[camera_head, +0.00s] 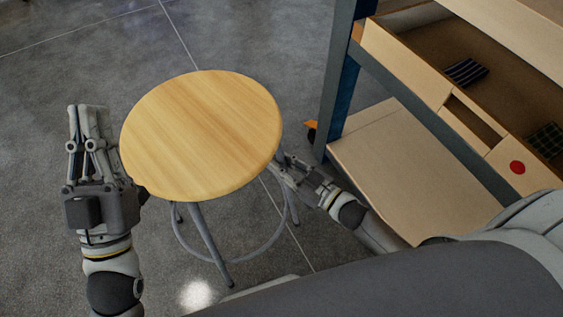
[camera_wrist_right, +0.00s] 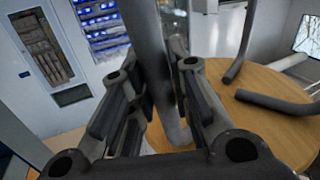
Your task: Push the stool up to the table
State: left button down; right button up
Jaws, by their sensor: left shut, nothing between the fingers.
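The stool (camera_head: 200,130) has a round, light wooden seat, grey legs and a ring below. It stands upright on the floor, left of the blue-framed wooden table (camera_head: 340,95), with a gap between them. My left gripper (camera_head: 87,112) is shut and empty beside the seat's left edge. My right gripper (camera_head: 290,165) is at the seat's right edge, lower than the seat and partly hidden by it. In the right wrist view, a grey stool leg (camera_wrist_right: 150,45) shows between my right gripper's fingers (camera_wrist_right: 160,85), with the seat's underside (camera_wrist_right: 265,120) to the right. Whether they grip it is unclear.
The table has a low wooden shelf (camera_head: 385,165) and an open drawer (camera_head: 440,60) with dark checked cloths. An orange and black object (camera_head: 311,129) lies by the table leg. The grey floor (camera_head: 260,40) behind and left of the stool is clear.

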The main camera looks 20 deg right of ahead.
jog(key=o, duration=0.5)
jog(key=v, duration=1.2)
dwell(0.3)
